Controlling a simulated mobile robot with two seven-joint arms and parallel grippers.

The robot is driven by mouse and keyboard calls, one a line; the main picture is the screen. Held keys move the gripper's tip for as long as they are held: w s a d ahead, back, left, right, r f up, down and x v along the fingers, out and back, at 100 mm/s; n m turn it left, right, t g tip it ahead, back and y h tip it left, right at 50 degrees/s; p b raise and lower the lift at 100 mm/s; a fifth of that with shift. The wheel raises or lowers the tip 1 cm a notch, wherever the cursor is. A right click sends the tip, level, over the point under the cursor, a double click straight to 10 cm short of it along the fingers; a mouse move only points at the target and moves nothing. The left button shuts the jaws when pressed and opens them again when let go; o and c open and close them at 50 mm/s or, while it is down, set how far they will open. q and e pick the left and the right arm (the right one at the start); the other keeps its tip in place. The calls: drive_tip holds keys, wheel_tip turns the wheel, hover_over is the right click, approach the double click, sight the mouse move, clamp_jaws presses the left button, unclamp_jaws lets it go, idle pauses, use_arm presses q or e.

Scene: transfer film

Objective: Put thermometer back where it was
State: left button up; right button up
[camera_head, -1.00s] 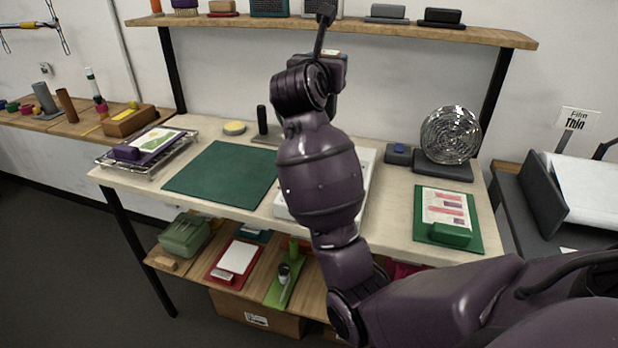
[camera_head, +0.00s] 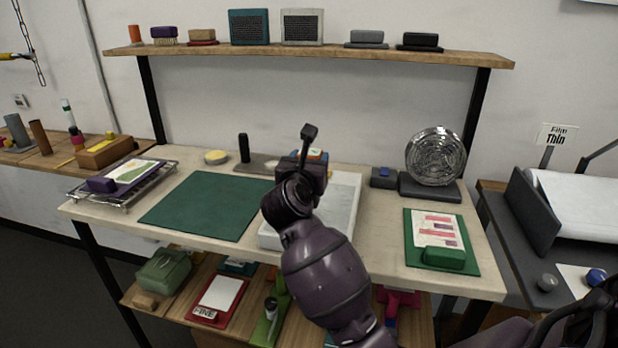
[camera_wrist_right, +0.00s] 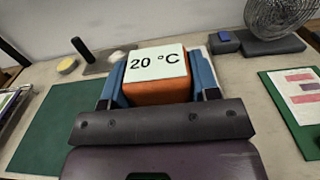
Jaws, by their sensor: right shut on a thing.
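The thermometer is an orange block with a white top label reading "20 °C" (camera_wrist_right: 156,66). In the right wrist view it sits between the blue fingers of my right gripper (camera_wrist_right: 158,82), which is shut on it. In the head view my right gripper (camera_head: 312,172) is over the back part of the white slab (camera_head: 345,190) on the workbench. Only a small part of the thermometer (camera_head: 317,154) shows there behind my wrist. I cannot tell whether its underside touches anything. My left gripper is not in view.
The wooden shelf (camera_head: 320,53) above holds several blocks and two speaker-like boxes. A green mat (camera_head: 205,207) lies left of the slab. A round wire-like disc (camera_head: 436,156) stands at back right, and a green board (camera_head: 440,240) lies in front of it.

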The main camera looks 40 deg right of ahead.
drive_tip(key=shift+f+b, duration=0.4)
drive_tip(key=shift+f, duration=1.55)
drive_tip(key=o, duration=1.1)
drive_tip(key=shift+r, duration=0.1)
